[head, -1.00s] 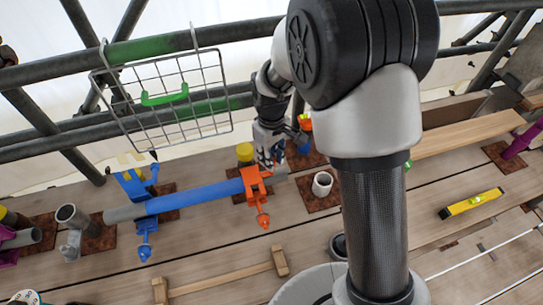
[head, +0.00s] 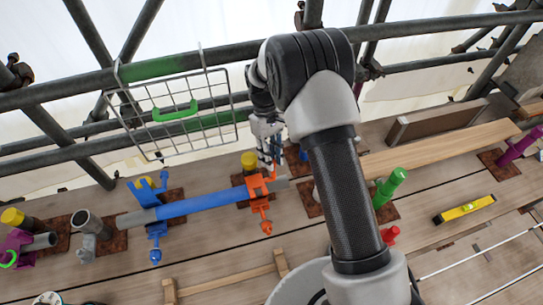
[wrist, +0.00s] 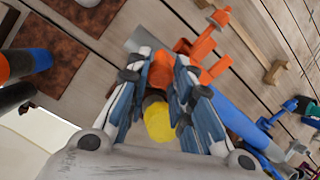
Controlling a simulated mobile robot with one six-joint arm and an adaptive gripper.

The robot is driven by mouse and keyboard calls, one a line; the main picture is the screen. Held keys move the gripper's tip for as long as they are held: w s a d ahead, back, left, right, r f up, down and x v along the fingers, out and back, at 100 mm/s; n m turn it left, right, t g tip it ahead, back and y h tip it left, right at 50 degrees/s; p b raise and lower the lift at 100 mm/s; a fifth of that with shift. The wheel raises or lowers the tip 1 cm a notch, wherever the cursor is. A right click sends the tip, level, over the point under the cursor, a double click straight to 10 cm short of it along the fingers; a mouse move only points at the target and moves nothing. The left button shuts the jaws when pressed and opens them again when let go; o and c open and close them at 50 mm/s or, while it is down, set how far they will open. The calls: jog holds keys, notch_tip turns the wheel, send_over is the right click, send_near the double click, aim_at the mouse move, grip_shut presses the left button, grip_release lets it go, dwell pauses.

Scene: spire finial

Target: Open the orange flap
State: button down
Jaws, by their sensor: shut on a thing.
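The orange clamp (head: 257,187) sits around the right part of the blue-banded grey pipe (head: 190,207) on the plank deck, with its orange bolt (head: 265,227) hanging toward the front. My gripper (head: 268,168) comes down from behind and meets the clamp's back side. In the wrist view my gripper (wrist: 163,70) has its two fingers on either side of the orange flap (wrist: 161,72), shut on it. More of the clamp (wrist: 203,45) and its bolt (wrist: 220,18) show beyond. The fingers partly hide the flap, so its exact angle is unclear.
A yellow-capped post (head: 249,161) stands close behind the clamp, below my fingers in the wrist view. A blue clamp (head: 148,190) holds the pipe's left part. A wire basket (head: 180,112) hangs from the rails. A green-handled post (head: 388,187) and yellow level (head: 465,208) are at right.

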jog(key=c, duration=1.4)
grip_release()
jog(key=shift+o, duration=0.2)
